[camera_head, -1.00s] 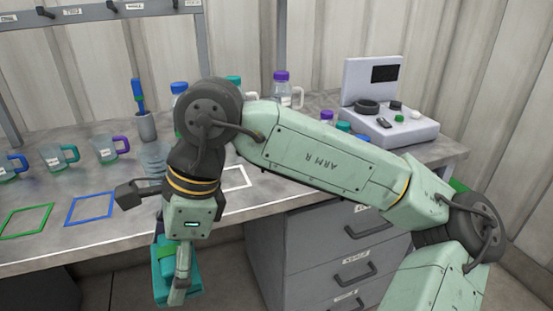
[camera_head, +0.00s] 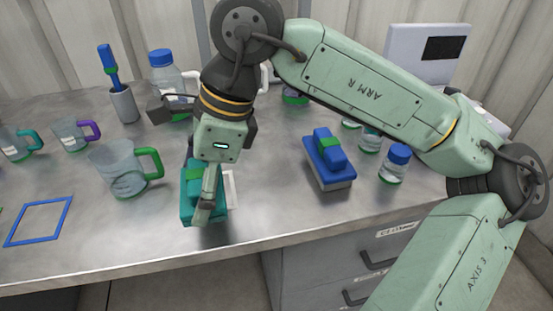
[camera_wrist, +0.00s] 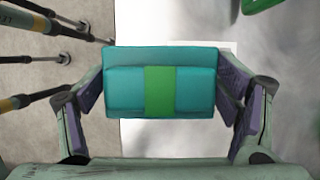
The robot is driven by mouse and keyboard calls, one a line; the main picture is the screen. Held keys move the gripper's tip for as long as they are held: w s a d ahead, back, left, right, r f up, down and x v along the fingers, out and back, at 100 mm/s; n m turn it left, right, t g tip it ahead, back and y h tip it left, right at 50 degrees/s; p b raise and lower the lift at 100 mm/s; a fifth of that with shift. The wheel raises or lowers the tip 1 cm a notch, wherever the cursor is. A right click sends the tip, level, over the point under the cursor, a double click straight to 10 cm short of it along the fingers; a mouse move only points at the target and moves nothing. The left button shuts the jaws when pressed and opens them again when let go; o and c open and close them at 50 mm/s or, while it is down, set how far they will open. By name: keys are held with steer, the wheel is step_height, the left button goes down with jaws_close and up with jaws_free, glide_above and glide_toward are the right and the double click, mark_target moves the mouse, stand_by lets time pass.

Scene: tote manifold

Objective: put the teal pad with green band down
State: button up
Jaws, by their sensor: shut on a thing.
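The teal pad with green band (camera_wrist: 120,82) is held level between the two fingers of my gripper (camera_wrist: 168,100), which is shut on it. In the head view the pad (camera_head: 188,205) hangs below my gripper (camera_head: 205,195), over the front part of the bench. A white outlined square (camera_head: 231,190) on the bench shows partly behind the pad and gripper. In the wrist view a white area (camera_wrist: 140,138) shows under the pad. I cannot tell whether the pad touches the bench.
A clear mug with a green handle (camera_head: 122,170) stands left of the pad. A blue pad on a grey base (camera_head: 328,172) and a blue-capped jar (camera_head: 394,165) are to the right. A blue outlined square (camera_head: 38,222) lies left. The bench's front edge (camera_head: 140,262) is close.

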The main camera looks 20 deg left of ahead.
steer(key=p, duration=0.4)
glide_above(265, 179)
steer(key=shift+w+d+f, duration=0.15)
steer(key=shift+d+f, duration=0.3)
steer(key=shift+f, duration=0.1)
steer(key=shift+w+d+f, duration=0.1)
steer(key=shift+w, duration=0.1)
steer(key=shift+f, duration=0.2)
step_height(265, 179, down, 3)
steer(key=shift+r+p, duration=0.1)
steer(key=shift+p, duration=0.5)
steer(key=shift+f, duration=0.2)
steer(key=shift+f+b, duration=0.2)
steer(key=shift+b, duration=0.25)
steer(key=o, duration=1.5)
steer(key=shift+r, duration=0.1)
